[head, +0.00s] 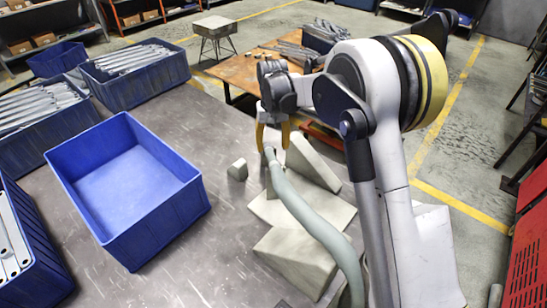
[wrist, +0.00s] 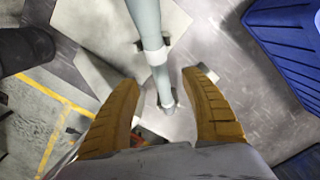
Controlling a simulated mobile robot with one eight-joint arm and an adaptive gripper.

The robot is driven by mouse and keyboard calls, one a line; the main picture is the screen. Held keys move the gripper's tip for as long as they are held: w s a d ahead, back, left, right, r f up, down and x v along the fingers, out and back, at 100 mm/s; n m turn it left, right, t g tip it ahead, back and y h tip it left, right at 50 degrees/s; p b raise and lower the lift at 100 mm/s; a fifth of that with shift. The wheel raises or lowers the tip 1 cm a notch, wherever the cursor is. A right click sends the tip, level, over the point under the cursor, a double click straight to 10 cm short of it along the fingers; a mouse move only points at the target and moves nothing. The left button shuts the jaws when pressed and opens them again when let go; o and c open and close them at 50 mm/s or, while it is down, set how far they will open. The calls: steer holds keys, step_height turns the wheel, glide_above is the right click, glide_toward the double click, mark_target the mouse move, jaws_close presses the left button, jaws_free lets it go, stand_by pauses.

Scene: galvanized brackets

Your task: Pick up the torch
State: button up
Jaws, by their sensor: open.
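A pale grey-green, hose-like thing, which I take to be the torch (head: 305,212), curves from the lower right up to a narrow end below my gripper (head: 272,130) in the head view. In the wrist view the torch (wrist: 147,22) comes down from the top, with a white collar (wrist: 153,56) and a thin tip. My gripper (wrist: 160,80) is open, with its two yellow-brown fingers apart. The torch's end shows in the gap between them, seemingly beyond the fingertips. I cannot tell if either finger touches it.
Pale angular blocks (head: 300,262) lie under and beside the torch on the grey surface. A small pale piece (head: 238,170) lies to their left. An empty blue bin (head: 128,190) stands left; blue bins of metal brackets (head: 135,75) stand farther left. Bare surface shows between.

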mark_target(274, 160)
step_height(274, 160, down, 8)
steer(key=b, duration=0.3)
steer(key=shift+s+d, duration=0.15)
steer(key=shift+c, duration=0.6)
jaws_close()
